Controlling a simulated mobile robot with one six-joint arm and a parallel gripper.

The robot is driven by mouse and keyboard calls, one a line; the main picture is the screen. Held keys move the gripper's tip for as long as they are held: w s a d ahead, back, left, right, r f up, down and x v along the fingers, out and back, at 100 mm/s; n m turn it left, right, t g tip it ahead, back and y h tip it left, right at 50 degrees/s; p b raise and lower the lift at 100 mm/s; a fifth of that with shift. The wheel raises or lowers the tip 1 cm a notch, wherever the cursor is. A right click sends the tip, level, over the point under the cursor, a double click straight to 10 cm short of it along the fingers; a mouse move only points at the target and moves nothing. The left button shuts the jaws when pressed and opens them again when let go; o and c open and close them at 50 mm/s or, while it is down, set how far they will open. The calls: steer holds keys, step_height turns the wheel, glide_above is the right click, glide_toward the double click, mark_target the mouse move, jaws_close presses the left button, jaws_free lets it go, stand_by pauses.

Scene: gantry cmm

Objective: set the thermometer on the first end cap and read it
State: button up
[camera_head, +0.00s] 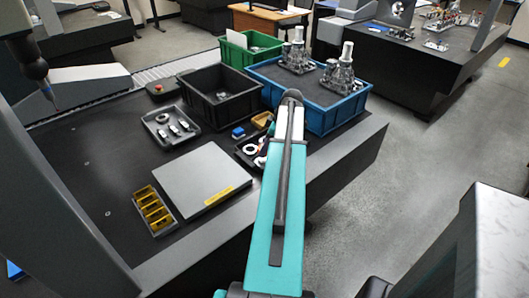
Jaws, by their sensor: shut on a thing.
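My arm (268,225) reaches up the middle of the view, and its far end lies over the black tray's right side and the front of the blue crate. My gripper and its fingers are hidden behind my arm. No thermometer can be picked out for sure, and neither can the first end cap. My arm covers part of this tray. A grey tray (150,127) to its left holds several small light-coloured parts.
Black (222,107), green (229,57) and blue (340,121) crates stand behind; metal fixtures stand in the blue one. A machine probe (43,82) hangs at left.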

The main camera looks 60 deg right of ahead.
steer(key=shift+w+d, duration=0.25)
steer(key=shift+d, duration=0.1)
steer(key=shift+f+p, duration=0.6)
steer(key=shift+f, duration=1.2)
steer(key=shift+f, duration=0.15)
steer(key=o, duration=1.1)
steer(key=shift+r, duration=0.25)
steer(key=shift+b+v, duration=0.85)
steer(key=shift+v, duration=5.05)
steer(key=shift+s, duration=0.1)
